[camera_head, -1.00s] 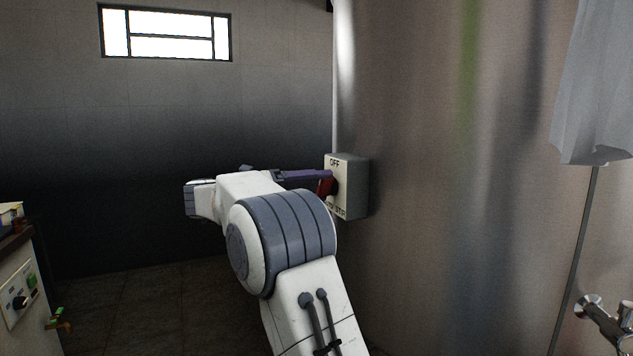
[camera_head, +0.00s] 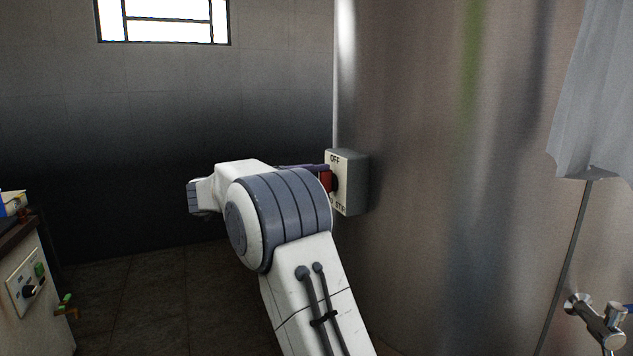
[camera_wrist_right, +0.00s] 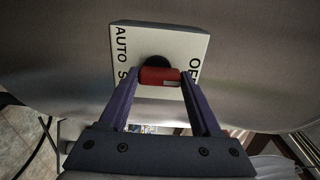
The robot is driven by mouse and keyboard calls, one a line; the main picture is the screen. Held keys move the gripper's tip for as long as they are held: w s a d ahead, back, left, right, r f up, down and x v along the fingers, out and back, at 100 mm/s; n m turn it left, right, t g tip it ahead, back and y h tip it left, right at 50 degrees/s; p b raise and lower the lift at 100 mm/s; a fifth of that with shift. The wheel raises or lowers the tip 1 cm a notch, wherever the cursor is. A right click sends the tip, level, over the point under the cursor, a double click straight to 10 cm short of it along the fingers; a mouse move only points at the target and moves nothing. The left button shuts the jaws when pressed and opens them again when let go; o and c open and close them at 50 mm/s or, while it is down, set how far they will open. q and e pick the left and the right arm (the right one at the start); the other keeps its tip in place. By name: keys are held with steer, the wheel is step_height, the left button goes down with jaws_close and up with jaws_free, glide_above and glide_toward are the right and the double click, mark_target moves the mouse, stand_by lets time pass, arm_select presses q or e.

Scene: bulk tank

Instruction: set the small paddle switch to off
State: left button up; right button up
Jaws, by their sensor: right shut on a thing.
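The paddle switch is a grey box (camera_head: 350,182) with a pale front on the big steel tank. "OFF" is at the top of its front, other lettering at the bottom. Its red paddle (camera_head: 325,181) shows just past my right gripper (camera_head: 318,168), whose fingers are mostly hidden behind my arm. In the right wrist view the box front (camera_wrist_right: 190,48) carries "AUTO" on the left and "OF…" on the right. The red paddle (camera_wrist_right: 160,77) is between the fingertips of my right gripper (camera_wrist_right: 163,80), shut on it. My left gripper is not in view.
The curved steel tank (camera_head: 430,200) fills the right side. A grey cloth (camera_head: 590,110) and a metal tap (camera_head: 598,322) are at far right. A cabinet with a black-knobbed panel (camera_head: 28,283) stands at lower left. The floor (camera_head: 150,300) between is clear.

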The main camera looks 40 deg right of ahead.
steer(key=o, duration=1.4)
steer(key=shift+a, duration=0.1)
steer(key=p+v, duration=0.1)
steer(key=v, duration=0.9)
steer(key=shift+a, duration=0.15)
